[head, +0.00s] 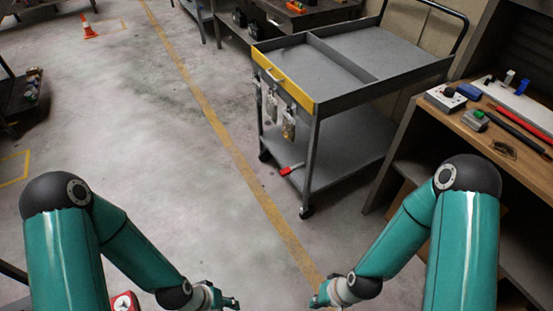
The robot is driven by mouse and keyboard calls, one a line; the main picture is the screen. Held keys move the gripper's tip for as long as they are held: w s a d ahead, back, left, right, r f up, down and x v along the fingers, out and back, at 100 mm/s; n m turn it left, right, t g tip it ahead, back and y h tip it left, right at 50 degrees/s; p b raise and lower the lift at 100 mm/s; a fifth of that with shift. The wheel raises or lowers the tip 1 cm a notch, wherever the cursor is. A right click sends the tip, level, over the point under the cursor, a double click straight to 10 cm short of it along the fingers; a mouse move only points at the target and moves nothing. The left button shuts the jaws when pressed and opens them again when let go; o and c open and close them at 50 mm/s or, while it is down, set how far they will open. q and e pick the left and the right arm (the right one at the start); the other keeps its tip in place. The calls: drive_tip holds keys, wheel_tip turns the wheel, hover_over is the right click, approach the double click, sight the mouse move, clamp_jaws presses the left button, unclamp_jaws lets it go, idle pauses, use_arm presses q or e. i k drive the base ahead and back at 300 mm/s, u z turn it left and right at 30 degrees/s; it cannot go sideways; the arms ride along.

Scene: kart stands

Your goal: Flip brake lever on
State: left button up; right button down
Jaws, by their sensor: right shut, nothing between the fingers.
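A grey two-tier cart (343,108) with a yellow front strip (284,78) stands ahead of me, right of centre. A small red lever (291,169) sticks out at the front edge of its lower shelf, slightly tilted; I take it for the brake lever, and cannot tell its setting. My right gripper (318,300) is at the bottom edge, well short of the cart, shut and empty. My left gripper (233,303) is also at the bottom edge, partly cut off; its fingers are too small to judge. Neither gripper touches the cart.
Tags or small packets (288,125) hang below the yellow strip. A wooden workbench (480,125) with tools stands close on the cart's right. An orange cone (88,28) stands far left. The floor left of the cart is clear, crossed by a yellow line (215,122).

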sight(287, 171)
drive_tip(key=u, duration=0.1)
drive_tip(key=i, duration=1)
drive_tip(key=u, duration=0.1)
